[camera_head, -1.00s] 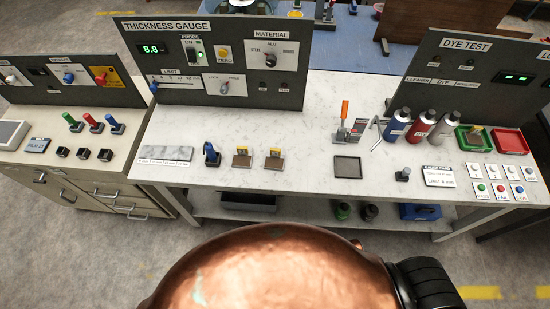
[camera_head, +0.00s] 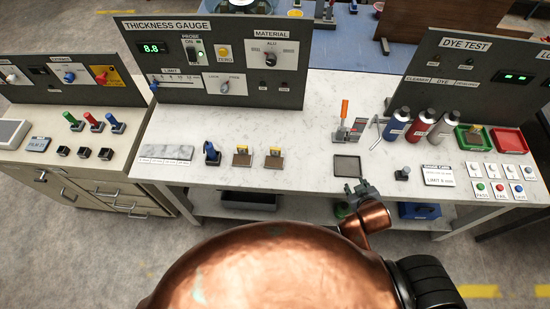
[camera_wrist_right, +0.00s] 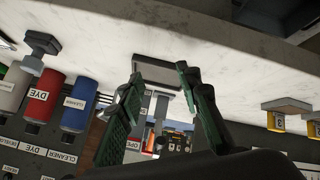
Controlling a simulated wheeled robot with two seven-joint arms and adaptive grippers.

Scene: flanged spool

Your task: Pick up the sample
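A small grey flanged piece (camera_head: 403,173), which looks like the spool-shaped sample, stands upright on the white bench top right of a dark square tray (camera_head: 347,175). In the right wrist view the grey piece (camera_wrist_right: 40,45) is at the upper left, apart from the fingers. My right gripper (camera_head: 357,188) is at the bench's front edge, just in front of the tray and left of the grey piece. Its two green fingers (camera_wrist_right: 159,76) are spread with nothing between them, and the tray (camera_wrist_right: 157,58) shows beyond. My left gripper is not in view.
Behind the grey piece stand blue, red and grey bottles (camera_head: 397,125) and an orange-handled tool (camera_head: 344,112). A label card (camera_head: 438,176) lies to its right. Two brown blocks with yellow tags (camera_head: 242,160) sit left of the tray. The bench between is clear.

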